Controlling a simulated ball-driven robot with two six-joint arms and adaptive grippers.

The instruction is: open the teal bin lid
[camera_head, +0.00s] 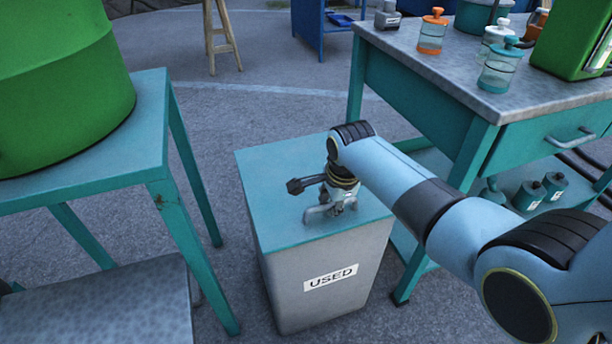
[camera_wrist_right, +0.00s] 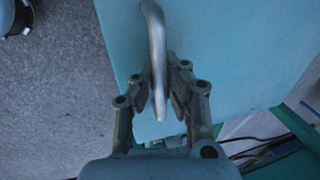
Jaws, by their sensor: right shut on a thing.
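The bin (camera_head: 320,290) is a pale grey box with a "USED" label, standing on the floor in the middle of the head view. Its flat teal lid (camera_head: 270,165) lies closed on top, and the lid also fills much of the right wrist view (camera_wrist_right: 230,50). A grey metal bar handle (camera_wrist_right: 155,45) rises from the lid. My right gripper (camera_head: 325,207) is over the lid, and in the right wrist view its two fingers (camera_wrist_right: 165,95) are shut on the handle, one on each side. My left gripper is not in view.
A teal table (camera_head: 150,110) with a green drum (camera_head: 60,80) stands left of the bin. A teal workbench (camera_head: 420,55) with jars stands close on the right, with small canisters (camera_head: 528,195) on its lower shelf. Open floor lies behind the bin.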

